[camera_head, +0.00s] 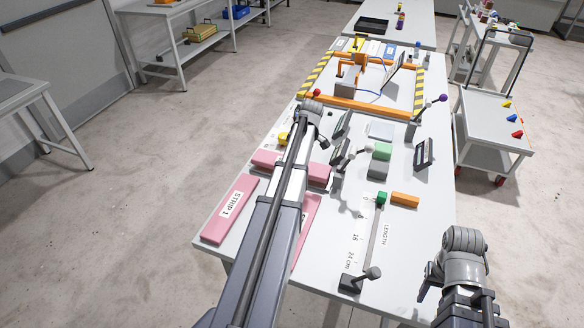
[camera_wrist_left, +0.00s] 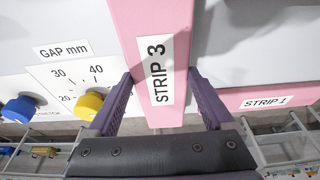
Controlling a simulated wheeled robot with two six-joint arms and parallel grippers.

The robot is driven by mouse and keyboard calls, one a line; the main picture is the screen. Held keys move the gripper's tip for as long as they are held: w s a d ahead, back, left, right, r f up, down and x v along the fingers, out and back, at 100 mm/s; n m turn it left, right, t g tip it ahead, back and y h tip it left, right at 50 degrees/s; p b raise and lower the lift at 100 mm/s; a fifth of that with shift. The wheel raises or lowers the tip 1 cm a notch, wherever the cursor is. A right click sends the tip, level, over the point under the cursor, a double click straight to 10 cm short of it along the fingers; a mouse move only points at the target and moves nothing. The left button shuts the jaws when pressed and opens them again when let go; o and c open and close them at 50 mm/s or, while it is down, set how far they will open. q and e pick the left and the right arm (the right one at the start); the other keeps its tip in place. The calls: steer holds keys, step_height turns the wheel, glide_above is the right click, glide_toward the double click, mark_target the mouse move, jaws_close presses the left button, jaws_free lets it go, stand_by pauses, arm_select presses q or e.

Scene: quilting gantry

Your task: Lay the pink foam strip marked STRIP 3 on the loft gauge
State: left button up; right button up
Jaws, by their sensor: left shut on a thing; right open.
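The pink foam strip marked STRIP 3 (camera_wrist_left: 178,20) is between the two dark purple fingers of my left gripper (camera_wrist_left: 160,80), which is shut on it. In the head view a pink strip (camera_head: 265,158) lies crosswise under my left arm, its label not readable there; the arm hides its middle and the gripper's fingers. I cannot tell if it touches the table.
A pink strip marked STRIP 1 (camera_head: 229,209) lies at the table's left edge. Another pink strip (camera_head: 308,225) is partly behind my arm. A LENGTH scale (camera_head: 372,245), green block (camera_head: 381,151) and orange block (camera_head: 405,199) stand right. An orange gantry frame (camera_head: 370,106) stands behind.

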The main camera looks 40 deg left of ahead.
arm_select(q)
steer(key=shift+f, duration=0.75)
arm_select(e)
steer(key=shift+f, duration=0.7)
arm_select(q)
steer(key=shift+r, duration=0.15)
arm_select(e)
steer(key=shift+r, duration=0.1)
arm_select(q)
steer(key=o, duration=1.2)
steer(key=p+v, duration=1.1)
steer(key=v, duration=0.1)
arm_select(e)
step_height(320, 180, up, 12)
steer(key=shift+f, duration=0.2)
